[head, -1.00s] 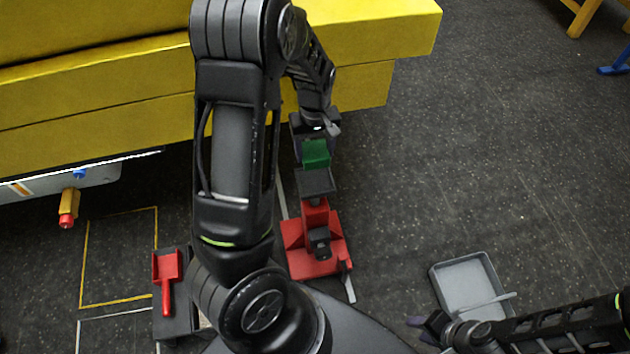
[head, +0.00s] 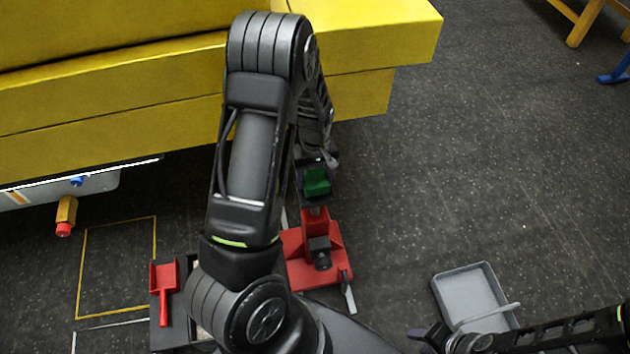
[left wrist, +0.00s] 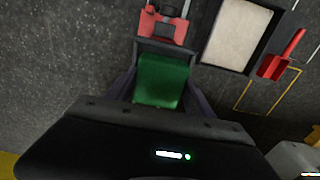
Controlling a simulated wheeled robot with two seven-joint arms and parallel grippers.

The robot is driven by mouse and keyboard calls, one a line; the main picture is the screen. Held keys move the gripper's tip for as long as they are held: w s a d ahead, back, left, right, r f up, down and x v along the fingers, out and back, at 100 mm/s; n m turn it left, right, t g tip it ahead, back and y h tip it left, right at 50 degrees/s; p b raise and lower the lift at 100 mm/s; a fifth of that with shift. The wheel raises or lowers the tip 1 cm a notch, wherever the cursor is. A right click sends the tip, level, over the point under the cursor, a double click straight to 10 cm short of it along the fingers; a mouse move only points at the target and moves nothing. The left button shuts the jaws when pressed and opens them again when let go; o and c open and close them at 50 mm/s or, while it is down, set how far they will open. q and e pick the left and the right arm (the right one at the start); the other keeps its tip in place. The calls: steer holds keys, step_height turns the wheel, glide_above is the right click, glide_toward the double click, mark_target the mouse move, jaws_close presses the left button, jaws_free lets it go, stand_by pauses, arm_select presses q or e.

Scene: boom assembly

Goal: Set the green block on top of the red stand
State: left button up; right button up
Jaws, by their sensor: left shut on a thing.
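The green block (head: 317,181) is between the fingers of my left gripper (head: 316,176), which is shut on it. In the head view the block appears over the dark top plate of the red stand (head: 296,262). I cannot tell whether it touches the plate. In the left wrist view the block (left wrist: 162,80) sits between the two fingers, and the red stand (left wrist: 155,28) shows just beyond it, its dark plate partly hidden by the block. My right gripper (head: 424,338) is low at the right, beside a grey tray; its opening is unclear.
The grey tray (head: 462,290) holds a light stick-like thing. A red scoop (head: 165,290) lies on a dark box at the lower left. A large yellow structure (head: 370,40) stands behind my left arm. The floor to the right is mostly clear.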

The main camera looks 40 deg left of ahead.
mark_target(315, 178)
arm_select(q)
steer(key=shift+f, duration=0.65)
steer(key=shift+f, duration=0.1)
steer(key=shift+f, duration=0.15)
steer(key=o, duration=1.6)
steer(key=shift+r, duration=0.45)
step_height(315, 178, up, 12)
steer(key=p, duration=0.2)
steer(key=shift+f, duration=0.2)
